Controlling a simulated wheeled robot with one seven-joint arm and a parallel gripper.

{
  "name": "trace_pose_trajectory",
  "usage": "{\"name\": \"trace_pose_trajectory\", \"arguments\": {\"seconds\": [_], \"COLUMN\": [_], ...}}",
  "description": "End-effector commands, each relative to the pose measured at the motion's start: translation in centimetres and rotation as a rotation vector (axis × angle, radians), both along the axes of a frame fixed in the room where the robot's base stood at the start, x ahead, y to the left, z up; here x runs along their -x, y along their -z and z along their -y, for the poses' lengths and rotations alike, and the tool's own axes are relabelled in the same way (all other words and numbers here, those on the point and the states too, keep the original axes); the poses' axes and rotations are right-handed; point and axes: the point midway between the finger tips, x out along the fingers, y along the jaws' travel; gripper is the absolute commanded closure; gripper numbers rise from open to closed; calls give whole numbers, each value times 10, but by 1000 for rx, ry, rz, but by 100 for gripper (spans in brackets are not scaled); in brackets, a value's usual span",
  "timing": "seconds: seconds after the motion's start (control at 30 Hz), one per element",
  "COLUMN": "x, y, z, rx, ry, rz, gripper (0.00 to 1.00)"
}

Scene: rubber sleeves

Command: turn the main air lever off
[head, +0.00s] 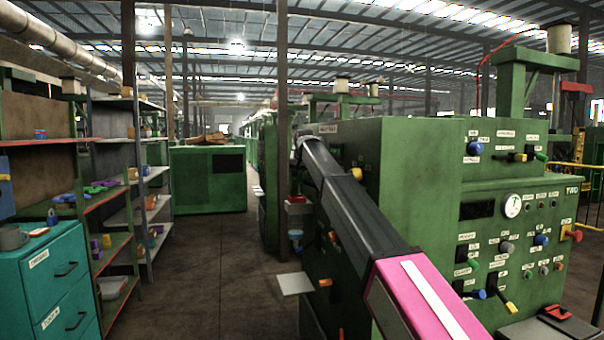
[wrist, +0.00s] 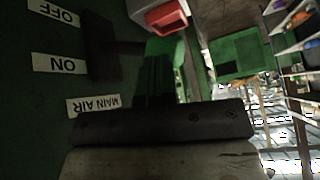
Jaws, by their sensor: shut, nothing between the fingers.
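The main air lever (wrist: 102,46) shows dim and dark in the wrist view, on a green panel beside the ON label (wrist: 58,63) and the OFF label (wrist: 53,12). The MAIN AIR label (wrist: 92,104) is beyond ON, and all the lettering appears upside down. A dark arm of the lever points right from the panel. My gripper (wrist: 155,68) is shut and empty, its dark fingers close to the lever's outer end. I cannot tell whether they touch. In the head view my arm reaches along the machine's left side, and the lever cannot be made out.
A red tray (wrist: 165,15) juts out near the fingers in the wrist view. The green machine (head: 410,160) stands right of my arm, with levers and a gauge on its front. Shelves (head: 120,150) and a teal drawer unit (head: 55,270) line the left. The aisle floor between is clear.

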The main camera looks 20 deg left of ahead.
Motion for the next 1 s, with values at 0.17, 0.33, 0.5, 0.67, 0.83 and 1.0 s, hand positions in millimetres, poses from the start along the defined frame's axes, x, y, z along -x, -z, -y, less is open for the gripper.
{"name": "trace_pose_trajectory", "arguments": {"seconds": [0.17, 0.33, 0.5, 0.67, 0.83, 1.0], "x": [5, 10, 13, 15, 15, 14], "y": [11, 26, 42, 58, 73, 75], "z": [-7, -15, -20, -23, -23, -23], "rx": [92, 225, 364, 491, 611, 644], "ry": [-2, -2, -2, -3, -2, -1], "rz": [56, 138, 223, 300, 373, 396], "gripper": [100, 100, 100, 100, 100, 100]}}
